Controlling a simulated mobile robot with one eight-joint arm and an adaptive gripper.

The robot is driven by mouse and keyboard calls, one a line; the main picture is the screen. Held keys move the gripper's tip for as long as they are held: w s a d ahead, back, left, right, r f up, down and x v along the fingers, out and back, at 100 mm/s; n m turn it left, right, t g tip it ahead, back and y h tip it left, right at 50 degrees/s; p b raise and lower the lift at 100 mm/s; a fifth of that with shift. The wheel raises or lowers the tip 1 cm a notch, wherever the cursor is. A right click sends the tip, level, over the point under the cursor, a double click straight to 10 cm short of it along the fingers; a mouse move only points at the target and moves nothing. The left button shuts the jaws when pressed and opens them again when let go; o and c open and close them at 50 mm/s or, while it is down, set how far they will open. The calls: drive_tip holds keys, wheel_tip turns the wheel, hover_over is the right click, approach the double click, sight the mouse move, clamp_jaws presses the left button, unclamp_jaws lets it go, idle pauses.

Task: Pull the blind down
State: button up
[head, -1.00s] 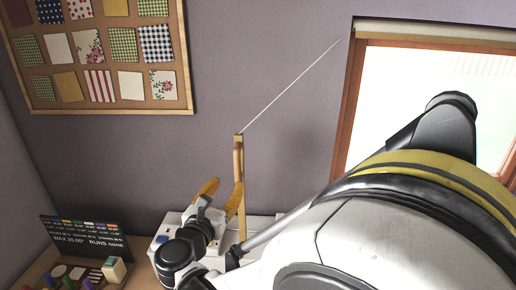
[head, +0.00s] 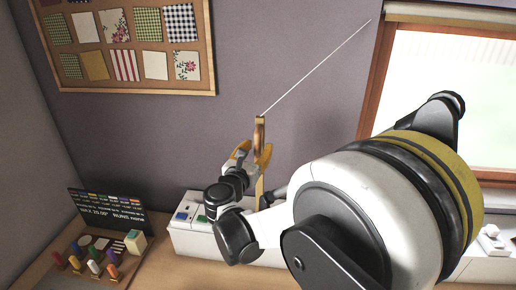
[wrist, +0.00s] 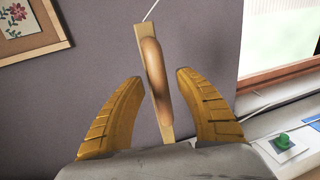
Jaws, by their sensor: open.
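The blind (head: 450,14) is a pale strip rolled up along the top of the window. A thin white cord (head: 318,68) slants from near the window's upper left corner down to a wooden post (head: 260,121). The post carries a rounded wooden handle (wrist: 154,72). My gripper (head: 252,154) is open beside the handle, with yellow fingers. In the wrist view my gripper (wrist: 158,78) has the handle and post showing between its fingers, with gaps on both sides. Whether the handle is within finger depth I cannot tell.
A white cabinet or ledge (head: 185,240) runs below the window. A cork board (head: 212,88) with fabric swatches hangs at upper left. A dark sign (head: 105,210) and colourful spools (head: 95,265) stand on the wooden table at lower left. My arm hides part of the window.

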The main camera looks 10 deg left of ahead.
drive_tip(key=shift+c, duration=0.2)
clamp_jaws()
wheel_tip(320, 180, down, 28)
drive_tip(key=b, duration=2.1)
drive_tip(key=shift+f, duration=0.2)
drive_tip(key=shift+s, duration=0.1)
drive_tip(key=shift+o, duration=0.2)
unclamp_jaws()
drive_tip(key=shift+f, duration=0.1)
drive_tip(key=s+a, duration=0.1)
drive_tip(key=s, duration=1.1)
drive_tip(key=shift+a, duration=0.3)
